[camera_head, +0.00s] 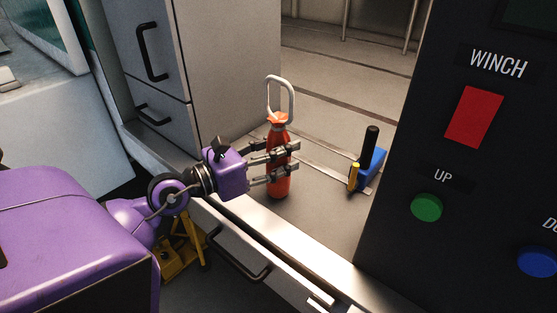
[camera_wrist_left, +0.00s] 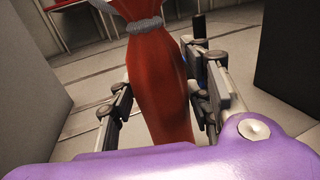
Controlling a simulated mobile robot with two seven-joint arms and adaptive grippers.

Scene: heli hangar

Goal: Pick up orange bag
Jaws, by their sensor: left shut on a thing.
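The orange bag (camera_head: 281,186) is a tall, narrow orange-red bag with a tied neck and a pale loop handle at its top. It stands upright on the grey floor surface near its front edge. My left gripper (camera_head: 284,163) is shut on the bag's middle, with its fingers around it from the left. In the left wrist view the bag (camera_wrist_left: 158,75) fills the gap between the fingers, with a grey cord around its neck. The bag's lower end is hidden there by my purple wrist. My right gripper is not in view.
A blue object with a black handle (camera_head: 371,140) and a yellow part stands right of the bag. A grey cabinet (camera_head: 190,60) with black handles is at the left. A dark winch panel (camera_head: 470,160) with red, green and blue buttons blocks the right side.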

